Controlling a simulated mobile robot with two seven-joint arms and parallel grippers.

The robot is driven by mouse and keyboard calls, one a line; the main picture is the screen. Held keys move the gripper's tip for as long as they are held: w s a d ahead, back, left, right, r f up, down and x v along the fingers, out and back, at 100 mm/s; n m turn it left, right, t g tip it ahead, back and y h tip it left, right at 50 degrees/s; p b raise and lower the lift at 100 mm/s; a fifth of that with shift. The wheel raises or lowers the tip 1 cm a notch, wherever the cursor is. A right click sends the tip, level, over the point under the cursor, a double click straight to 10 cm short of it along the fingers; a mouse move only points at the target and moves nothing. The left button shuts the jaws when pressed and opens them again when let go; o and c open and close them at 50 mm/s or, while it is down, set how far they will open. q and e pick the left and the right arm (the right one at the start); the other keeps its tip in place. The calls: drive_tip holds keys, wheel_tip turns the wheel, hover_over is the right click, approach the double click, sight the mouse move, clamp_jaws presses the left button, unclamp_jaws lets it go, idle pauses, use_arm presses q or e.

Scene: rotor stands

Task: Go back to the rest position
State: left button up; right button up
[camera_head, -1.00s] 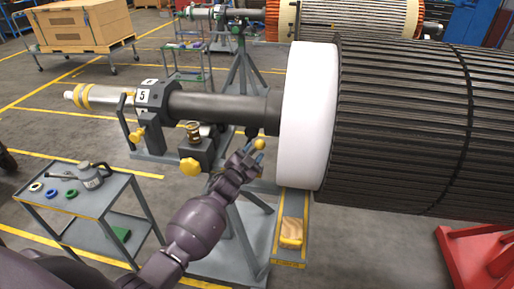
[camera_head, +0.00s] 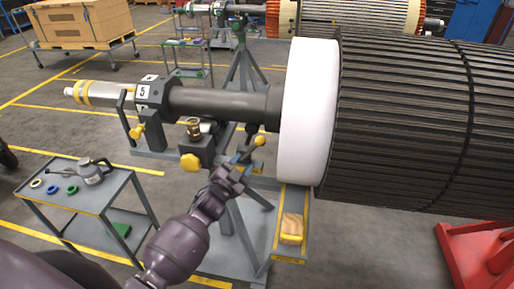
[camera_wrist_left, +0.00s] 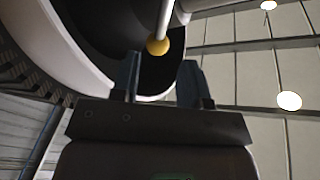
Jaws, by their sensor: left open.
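My left gripper (camera_head: 241,163) is in the middle of the head view, just below and left of a yellow ball knob (camera_head: 260,141) on a lever of the rotor stand (camera_head: 228,215). In the left wrist view its two fingers (camera_wrist_left: 161,78) are apart with nothing held between them. The knob (camera_wrist_left: 158,46) shows beyond the fingertips there, on a pale rod, with a visible gap to the fingers. My right gripper is in neither view.
The large rotor (camera_head: 420,120) with its white ring (camera_head: 310,110) fills the right. Its shaft (camera_head: 220,102) runs left above my arm. A red stand (camera_head: 475,250) is at lower right.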

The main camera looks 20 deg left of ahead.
use_arm(q)
drive_tip(key=s+d+f+n+g, duration=0.1)
drive_tip(key=s+f+n+g, duration=0.2)
drive_tip(key=s, duration=1)
drive_tip(key=s+d+f+n+g+y, duration=0.1)
drive_tip(key=s+f+n+g, duration=0.3)
drive_tip(key=s+f, duration=0.5)
drive_tip(key=s, duration=0.4)
drive_tip(key=shift+s+d+y, duration=0.2)
drive_tip(key=shift+s+y, duration=0.1)
drive_tip(key=shift+s, duration=0.1)
drive_tip(key=shift+f, duration=0.1)
